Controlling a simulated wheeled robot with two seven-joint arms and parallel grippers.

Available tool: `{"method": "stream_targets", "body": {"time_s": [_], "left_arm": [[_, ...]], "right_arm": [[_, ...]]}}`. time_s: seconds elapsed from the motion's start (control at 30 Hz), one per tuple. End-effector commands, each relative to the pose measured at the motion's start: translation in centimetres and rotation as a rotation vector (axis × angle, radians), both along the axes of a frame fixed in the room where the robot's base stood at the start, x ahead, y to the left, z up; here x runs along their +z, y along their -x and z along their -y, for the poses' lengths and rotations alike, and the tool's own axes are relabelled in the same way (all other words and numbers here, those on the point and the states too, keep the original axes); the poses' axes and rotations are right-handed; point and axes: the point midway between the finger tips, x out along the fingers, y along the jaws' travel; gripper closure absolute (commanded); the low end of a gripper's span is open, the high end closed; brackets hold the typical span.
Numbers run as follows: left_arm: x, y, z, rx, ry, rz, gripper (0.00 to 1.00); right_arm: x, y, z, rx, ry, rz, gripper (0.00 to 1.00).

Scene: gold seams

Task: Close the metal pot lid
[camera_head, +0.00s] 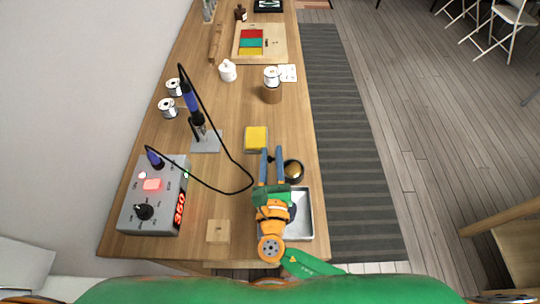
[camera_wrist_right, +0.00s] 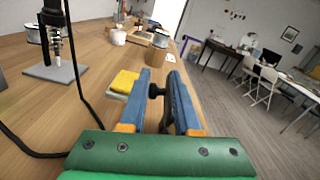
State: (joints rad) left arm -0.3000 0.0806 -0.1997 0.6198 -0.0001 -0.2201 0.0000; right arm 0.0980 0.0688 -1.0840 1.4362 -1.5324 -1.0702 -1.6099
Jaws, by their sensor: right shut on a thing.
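A dark round lid-like thing (camera_head: 293,171) with a brownish sheen is at the right side of my right gripper's fingers in the head view. My right gripper (camera_head: 272,155) reaches forward over the table's front right part. In the right wrist view, its blue fingers (camera_wrist_right: 162,85) are shut on a small black knob (camera_wrist_right: 155,91), and a dark part behind is mostly hidden by the right finger. I cannot make out an open metal pot under it. A metal tray (camera_head: 305,222) lies under my right forearm, with a dark thing in it partly covered. My left gripper is not in view.
A yellow sponge (camera_head: 256,138) lies just ahead of the fingers. A soldering station (camera_head: 155,195) with a looping black cable (camera_head: 230,190) stands left. A wooden block (camera_head: 218,231) sits near the front edge. A brown cylinder (camera_head: 272,95) and white pot (camera_head: 227,71) stand farther back.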

Motion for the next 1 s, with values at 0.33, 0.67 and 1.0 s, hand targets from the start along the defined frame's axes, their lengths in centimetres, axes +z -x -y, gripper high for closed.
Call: {"method": "stream_targets", "body": {"time_s": [0.33, 0.67, 1.0], "left_arm": [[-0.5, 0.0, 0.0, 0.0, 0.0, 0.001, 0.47], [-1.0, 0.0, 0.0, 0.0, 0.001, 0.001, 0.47], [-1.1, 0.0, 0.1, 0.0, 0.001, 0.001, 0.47]], "right_arm": [[0.3, 0.1, 1.3, 0.003, -0.26, -0.001, 1.0], [0.4, 0.0, 2.3, 0.002, -0.428, 0.0, 1.0], [0.6, 0.0, 2.5, 0.003, -0.481, 0.002, 1.0]]}}
